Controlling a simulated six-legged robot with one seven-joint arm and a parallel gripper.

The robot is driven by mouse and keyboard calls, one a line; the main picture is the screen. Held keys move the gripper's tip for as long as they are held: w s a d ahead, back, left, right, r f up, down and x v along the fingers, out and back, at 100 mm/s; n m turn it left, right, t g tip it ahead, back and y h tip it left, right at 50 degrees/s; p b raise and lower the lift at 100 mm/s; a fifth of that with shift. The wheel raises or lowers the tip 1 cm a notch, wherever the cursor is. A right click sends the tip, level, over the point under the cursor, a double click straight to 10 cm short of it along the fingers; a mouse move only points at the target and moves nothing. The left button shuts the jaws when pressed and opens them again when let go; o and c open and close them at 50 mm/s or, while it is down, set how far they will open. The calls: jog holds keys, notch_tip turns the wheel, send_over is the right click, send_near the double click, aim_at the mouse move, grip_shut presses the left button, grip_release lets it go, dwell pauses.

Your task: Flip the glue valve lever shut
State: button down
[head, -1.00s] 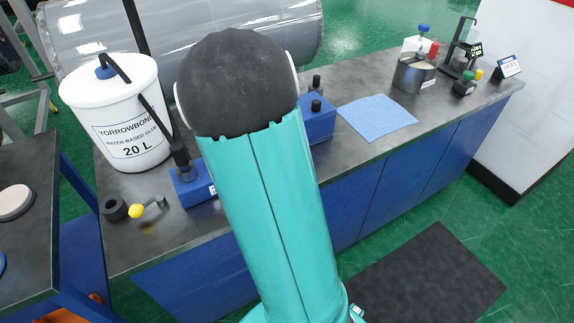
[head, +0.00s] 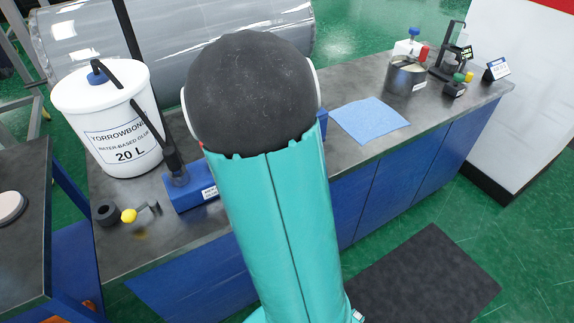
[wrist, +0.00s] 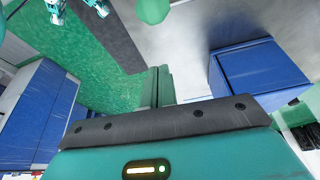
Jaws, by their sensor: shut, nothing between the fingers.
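A lever with a yellow knob (head: 129,215) and a small grey metal part (head: 150,209) are at the left end of the grey bench top in the head view. A dark round fitting (head: 107,213) is just left of the knob. I cannot tell whether the lever stands open or shut. A white glue bucket (head: 110,120) stands behind it, with its label facing me. My gripper (wrist: 163,87) shows in the wrist view with its fingers together and empty, pointing away from the bench items. In the head view my gripper is hidden behind my own arm.
A blue block with a black handle (head: 190,188) sits right of the lever. A blue cloth (head: 369,121), metal pot (head: 405,76) and small bottles stand further right. A dark side table (head: 28,240) is at left. A large wrapped roll (head: 190,30) lies behind.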

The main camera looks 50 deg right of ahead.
jog(key=v, duration=0.4)
jog(key=shift+w+r, duration=0.15)
jog(key=shift+r, duration=0.15)
jog(key=s+a+r+n+t+y, duration=0.1)
jog(key=s+a+r+n+t, duration=0.1)
jog(key=a+n, duration=0.5)
jog(key=s+a+r+n+t+y, duration=0.1)
jog(key=s+a+r+n, duration=0.3)
jog(key=a+n, duration=0.4)
jog(key=s+a+r+n+t+y, duration=0.1)
jog(key=s+a+r+n+t, duration=0.2)
jog(key=a+n, duration=0.4)
jog(key=a+r+t, duration=0.1)
jog(key=a, duration=0.7)
jog(key=shift+y, duration=0.4)
